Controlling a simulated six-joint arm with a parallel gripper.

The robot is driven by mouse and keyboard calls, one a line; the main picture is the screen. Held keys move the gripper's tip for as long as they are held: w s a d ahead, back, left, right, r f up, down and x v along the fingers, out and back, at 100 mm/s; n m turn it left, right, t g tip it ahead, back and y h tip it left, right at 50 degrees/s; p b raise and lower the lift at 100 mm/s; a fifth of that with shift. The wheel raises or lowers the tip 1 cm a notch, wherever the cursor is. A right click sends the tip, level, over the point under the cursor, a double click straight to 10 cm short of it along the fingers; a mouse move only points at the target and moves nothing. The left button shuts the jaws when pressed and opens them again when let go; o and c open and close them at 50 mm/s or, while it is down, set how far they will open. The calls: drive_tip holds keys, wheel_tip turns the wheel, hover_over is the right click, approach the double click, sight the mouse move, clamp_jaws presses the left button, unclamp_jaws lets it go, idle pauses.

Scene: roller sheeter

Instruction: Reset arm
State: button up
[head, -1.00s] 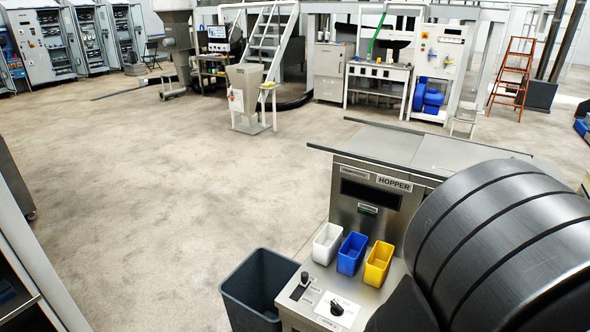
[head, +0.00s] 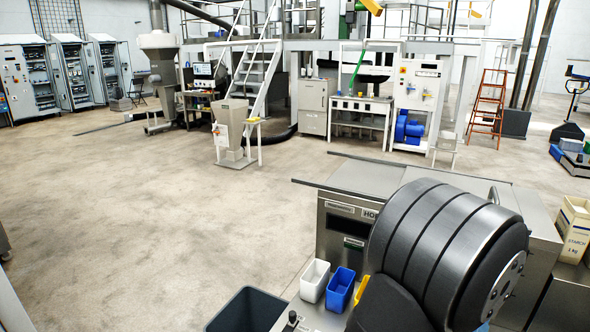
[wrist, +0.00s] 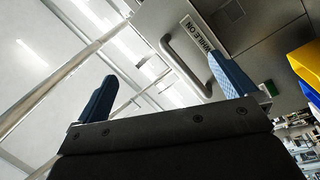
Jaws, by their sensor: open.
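My gripper (wrist: 163,88) shows in the wrist view, with its two blue fingers spread wide apart. Nothing is held between them. A grey bar handle (wrist: 183,66) on a metal panel appears beyond the right finger, beside a white label (wrist: 205,36). I cannot tell how far the handle is from the fingers. The wrist view is strongly tilted. In the head view the gripper is not seen.
The head view shows a white bin (head: 314,281), a blue bin (head: 340,289) and a partly hidden yellow bin (head: 361,291) on the machine. A dark waste bin (head: 250,310) stands to their left. Open floor (head: 150,220) lies further left. A starch box (head: 574,229) stands at right.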

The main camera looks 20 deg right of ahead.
drive_tip(key=w+d+n+g+h, duration=0.1)
drive_tip(key=w+d+n+g, duration=0.1)
drive_tip(key=w, duration=0.5)
drive_tip(key=shift+w+d+r+n+h, duration=0.15)
drive_tip(key=shift+w+d+n+h, duration=0.2)
drive_tip(key=shift+d+n, duration=0.35)
drive_tip(key=shift+a+g, duration=0.1)
drive_tip(key=shift+g, duration=0.2)
